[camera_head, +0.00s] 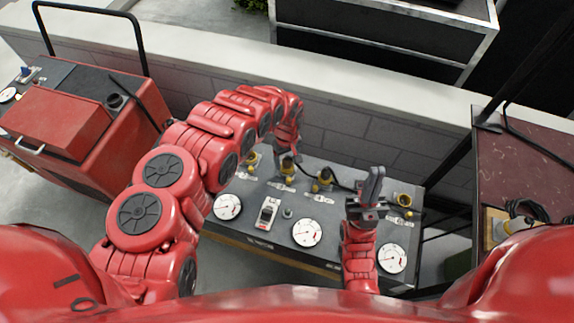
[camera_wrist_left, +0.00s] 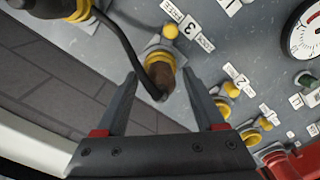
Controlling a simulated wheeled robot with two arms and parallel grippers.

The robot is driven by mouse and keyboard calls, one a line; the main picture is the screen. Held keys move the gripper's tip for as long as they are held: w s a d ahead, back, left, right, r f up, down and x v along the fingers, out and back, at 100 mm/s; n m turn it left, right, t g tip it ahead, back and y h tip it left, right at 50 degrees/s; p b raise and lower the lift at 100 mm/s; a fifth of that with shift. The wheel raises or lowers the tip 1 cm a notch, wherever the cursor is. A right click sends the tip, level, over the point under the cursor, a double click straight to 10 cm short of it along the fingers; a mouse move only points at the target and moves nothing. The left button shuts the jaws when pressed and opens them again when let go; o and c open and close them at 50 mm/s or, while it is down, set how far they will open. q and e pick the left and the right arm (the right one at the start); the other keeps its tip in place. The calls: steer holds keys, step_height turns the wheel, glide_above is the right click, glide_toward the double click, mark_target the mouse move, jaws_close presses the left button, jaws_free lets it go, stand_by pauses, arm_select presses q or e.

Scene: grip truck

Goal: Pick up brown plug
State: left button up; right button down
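The brown plug (camera_wrist_left: 160,76) sits in a yellow-ringed socket labelled 3 on the grey panel in the left wrist view. A black cable reaches to its end. My left gripper (camera_wrist_left: 160,76) is open, with one finger on each side of the plug and its tips near it; contact cannot be told. In the head view, my left gripper (camera_head: 287,150) reaches down over the panel's back row of sockets and partly hides the plug. My right gripper (camera_head: 374,180) points up over the panel's right part, its fingers together and empty.
A dark plug (camera_wrist_left: 50,8) stands in the neighbouring socket. The grey panel (camera_head: 270,238) also bears gauges, a switch and other yellow sockets. A low brick wall (camera_head: 360,145) runs behind it. A red machine (camera_head: 75,125) stands at left, and a dark red surface (camera_head: 525,165) at right.

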arm_select(q)
jaws_close()
steer(key=shift+r, duration=0.2)
stand_by(0.3)
